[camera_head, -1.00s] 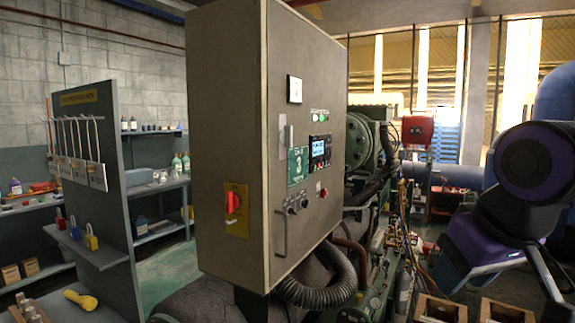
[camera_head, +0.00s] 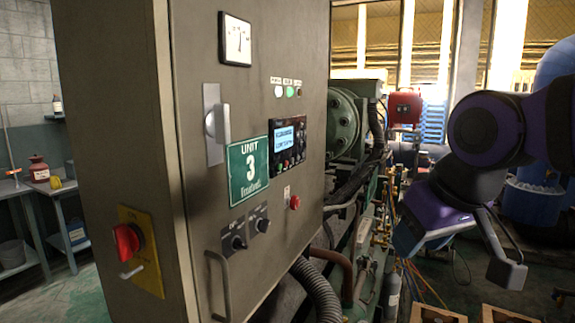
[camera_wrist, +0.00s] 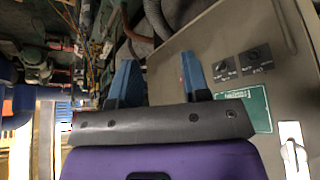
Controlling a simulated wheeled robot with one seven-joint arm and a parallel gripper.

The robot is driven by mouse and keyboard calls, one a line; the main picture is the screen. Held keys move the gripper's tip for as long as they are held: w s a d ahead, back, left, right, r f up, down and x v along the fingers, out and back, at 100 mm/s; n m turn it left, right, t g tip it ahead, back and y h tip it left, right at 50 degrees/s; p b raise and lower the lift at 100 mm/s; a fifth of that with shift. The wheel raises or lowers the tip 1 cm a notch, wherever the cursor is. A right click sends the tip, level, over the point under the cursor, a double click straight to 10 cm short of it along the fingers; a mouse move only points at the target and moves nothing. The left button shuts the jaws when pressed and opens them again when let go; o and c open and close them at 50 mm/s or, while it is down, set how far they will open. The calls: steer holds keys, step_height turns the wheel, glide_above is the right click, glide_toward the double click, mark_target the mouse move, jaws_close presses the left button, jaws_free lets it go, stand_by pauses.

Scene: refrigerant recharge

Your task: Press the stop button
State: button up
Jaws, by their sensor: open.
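A small red round button (camera_head: 295,202) is on the front of the grey cabinet (camera_head: 110,60), below and right of a display panel (camera_head: 287,145) with small coloured keys beneath its screen. Lettering on the button's label is too small to read. My gripper (camera_wrist: 159,62) is open and empty, with two blue-grey fingers apart in the wrist view. In the head view my arm is to the right of the cabinet, clear of its front.
A red rotary switch (camera_head: 127,242) is on the cabinet's side. A door handle (camera_head: 220,285), two black knobs (camera_head: 238,243) and a latch (camera_head: 212,123) stand out from the front. Pipes and machinery lie behind and right of it.

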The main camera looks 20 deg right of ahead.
jaws_close()
stand_by(1.8)
